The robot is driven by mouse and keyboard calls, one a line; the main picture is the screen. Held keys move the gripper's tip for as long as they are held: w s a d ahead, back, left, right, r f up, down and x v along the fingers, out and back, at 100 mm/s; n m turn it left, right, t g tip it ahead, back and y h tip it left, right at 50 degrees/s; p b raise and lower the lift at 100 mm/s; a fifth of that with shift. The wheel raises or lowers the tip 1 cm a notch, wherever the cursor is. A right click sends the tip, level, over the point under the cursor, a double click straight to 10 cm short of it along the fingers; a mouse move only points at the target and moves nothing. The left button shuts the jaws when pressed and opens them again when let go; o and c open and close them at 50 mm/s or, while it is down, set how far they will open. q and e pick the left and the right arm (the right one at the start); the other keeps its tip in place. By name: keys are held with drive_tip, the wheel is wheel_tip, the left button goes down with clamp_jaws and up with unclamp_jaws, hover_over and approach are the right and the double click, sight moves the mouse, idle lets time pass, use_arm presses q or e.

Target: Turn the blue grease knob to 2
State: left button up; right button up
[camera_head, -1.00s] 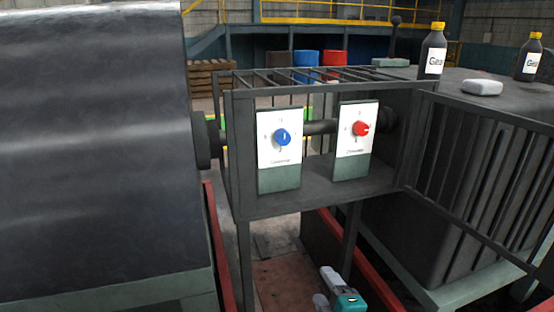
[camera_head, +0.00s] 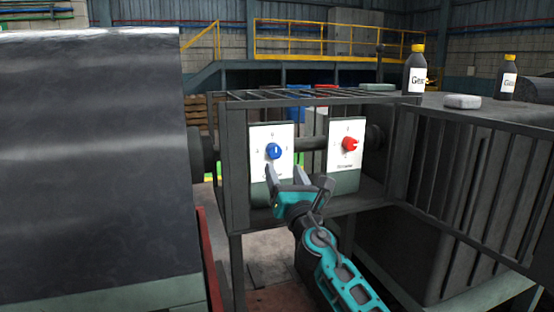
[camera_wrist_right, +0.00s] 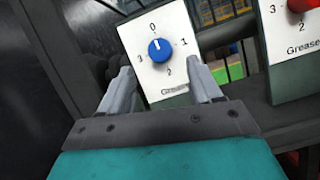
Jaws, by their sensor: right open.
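The blue grease knob (camera_head: 274,151) sits on a white dial plate (camera_head: 284,136) on the left grey-green box inside the metal frame. In the right wrist view the blue knob (camera_wrist_right: 159,49) has a white mark pointing up toward 0. There 1 is on the right, 2 at the bottom and 3 on the left. My right gripper (camera_head: 284,174) is open and empty, just below and in front of the knob. Its fingers (camera_wrist_right: 160,70) are spread to either side below the knob, not touching it. My left gripper is not in view.
A red knob (camera_head: 350,144) on a second plate is close on the right. Frame bars (camera_head: 320,97) run above the boxes. A large dark drum (camera_head: 95,165) fills the left. Bottles (camera_head: 416,80) and a pale block (camera_head: 462,102) stand on the right housing.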

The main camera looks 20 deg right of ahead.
sight(276, 154)
drive_tip(key=b+x, duration=0.2)
drive_tip(key=x, duration=0.4)
drive_tip(key=shift+w+r, duration=0.15)
drive_tip(key=shift+w, duration=0.1)
drive_tip(key=c, duration=1)
